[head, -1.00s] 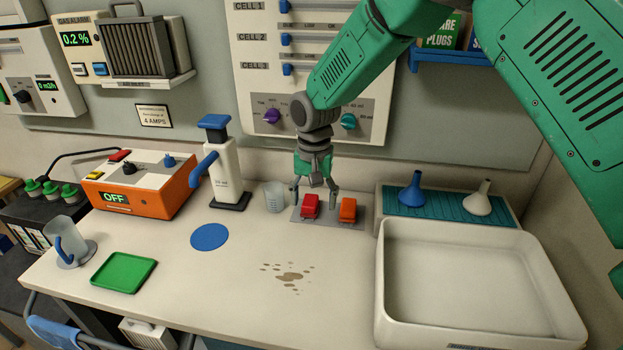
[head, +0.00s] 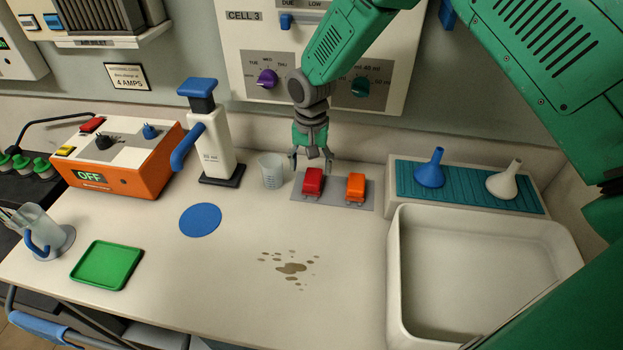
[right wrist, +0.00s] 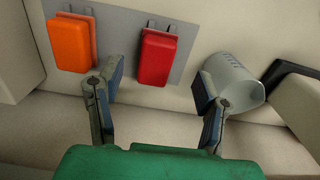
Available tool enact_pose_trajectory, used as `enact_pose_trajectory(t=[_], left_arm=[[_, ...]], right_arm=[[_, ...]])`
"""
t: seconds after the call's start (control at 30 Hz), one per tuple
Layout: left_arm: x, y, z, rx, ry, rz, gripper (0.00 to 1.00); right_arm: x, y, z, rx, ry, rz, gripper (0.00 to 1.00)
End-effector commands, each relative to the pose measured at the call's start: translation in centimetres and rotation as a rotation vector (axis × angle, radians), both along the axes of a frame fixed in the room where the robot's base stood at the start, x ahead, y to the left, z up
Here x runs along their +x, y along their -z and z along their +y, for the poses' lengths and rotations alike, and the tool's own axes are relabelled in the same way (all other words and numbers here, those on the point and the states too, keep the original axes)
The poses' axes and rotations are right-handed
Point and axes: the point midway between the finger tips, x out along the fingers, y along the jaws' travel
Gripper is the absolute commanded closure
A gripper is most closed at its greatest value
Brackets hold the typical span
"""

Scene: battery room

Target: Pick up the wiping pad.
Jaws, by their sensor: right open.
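My right gripper (head: 312,164) is open and empty at the back of the bench, by a red block (head: 313,182). In the right wrist view the open fingers (right wrist: 158,78) point towards the red block (right wrist: 157,56), which shows between and beyond the tips, not gripped. An orange block (head: 356,187) sits beside it on the same grey plate (head: 335,204); it also shows in the right wrist view (right wrist: 70,43). I cannot tell for certain which item is the wiping pad. A brown spill (head: 290,268) lies on the bench. My left gripper is out of view.
A clear beaker (head: 271,171) stands just left of the plate. A white dispenser (head: 212,145) is farther left. A rack with funnels (head: 429,169) and a white basin (head: 400,290) are at right. A blue disc (head: 200,220) and green tray (head: 107,265) lie on the bench.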

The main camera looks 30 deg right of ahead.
Motion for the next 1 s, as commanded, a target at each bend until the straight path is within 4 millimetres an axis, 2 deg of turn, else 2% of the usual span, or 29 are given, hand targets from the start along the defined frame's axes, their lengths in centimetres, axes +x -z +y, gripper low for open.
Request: enact_pose_trajectory(t=[0.17, 0.4, 0.5, 0.77, 0.9, 0.93, 1.0], left_arm=[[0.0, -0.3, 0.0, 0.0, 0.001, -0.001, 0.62], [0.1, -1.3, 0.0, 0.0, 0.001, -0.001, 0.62], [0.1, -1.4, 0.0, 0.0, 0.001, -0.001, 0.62], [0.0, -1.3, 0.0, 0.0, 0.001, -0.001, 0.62], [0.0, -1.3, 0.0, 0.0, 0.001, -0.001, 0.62], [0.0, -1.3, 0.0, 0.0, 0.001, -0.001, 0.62], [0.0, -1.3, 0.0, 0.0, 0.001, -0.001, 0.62]], right_arm=[[-0.1, 1.1, 0.0, 0.001, 0.001, -0.001, 0.4], [-0.3, 4.6, 0.1, 0.0, 0.0, 0.001, 0.4], [-0.2, 5.5, 0.2, -0.001, 0.0, -0.001, 0.4], [-0.3, 5.8, 0.1, 0.0, 0.001, -0.003, 0.4], [-0.3, 5.8, 0.0, 0.0, 0.0, -0.002, 0.89], [-0.2, 5.8, 0.0, 0.0, 0.0, -0.002, 0.93], [-0.2, 5.8, 0.0, 0.0, 0.0, -0.002, 0.93]])
